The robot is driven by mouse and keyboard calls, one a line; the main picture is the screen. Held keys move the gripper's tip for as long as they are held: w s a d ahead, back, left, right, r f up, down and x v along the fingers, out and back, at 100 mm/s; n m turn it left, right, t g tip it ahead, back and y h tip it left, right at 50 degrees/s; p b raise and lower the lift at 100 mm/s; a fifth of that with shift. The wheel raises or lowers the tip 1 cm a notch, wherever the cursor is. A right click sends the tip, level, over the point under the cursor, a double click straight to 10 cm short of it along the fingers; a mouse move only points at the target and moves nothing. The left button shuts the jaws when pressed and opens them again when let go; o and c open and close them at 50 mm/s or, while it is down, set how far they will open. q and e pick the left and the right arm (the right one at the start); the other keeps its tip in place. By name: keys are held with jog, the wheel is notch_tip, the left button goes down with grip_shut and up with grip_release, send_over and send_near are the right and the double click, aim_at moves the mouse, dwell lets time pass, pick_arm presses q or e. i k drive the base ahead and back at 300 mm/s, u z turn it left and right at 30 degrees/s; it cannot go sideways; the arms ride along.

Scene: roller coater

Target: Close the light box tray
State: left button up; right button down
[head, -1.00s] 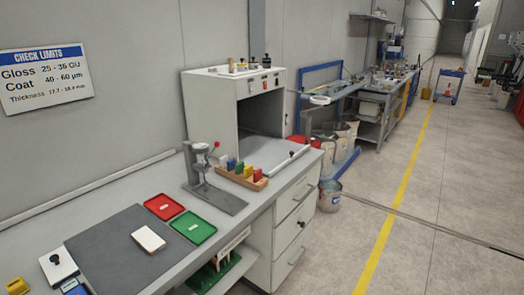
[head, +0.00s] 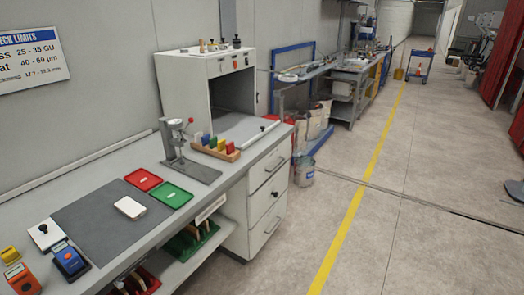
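The light box (head: 192,88) is a pale grey cabinet with an open dark front, standing at the far end of the workbench. Its tray (head: 245,129) is a flat light panel that sticks out of the opening toward the drawers. A white bar handle with a small dark knob runs along the tray's front edge (head: 257,137). Neither of my grippers shows in the head view.
The bench (head: 111,168) holds a grey mat (head: 90,222), red tray (head: 143,179), green tray (head: 172,194), press stand (head: 190,166) and block rack (head: 216,148). Handheld gauges (head: 70,262) sit at the near left. A bucket (head: 304,171) stands beside the drawers. The floor (head: 400,220) right is clear.

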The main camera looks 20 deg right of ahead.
aim_at(244, 129)
jog(key=z, duration=1.05)
jog(key=i, duration=2.2)
jog(key=u, duration=0.9)
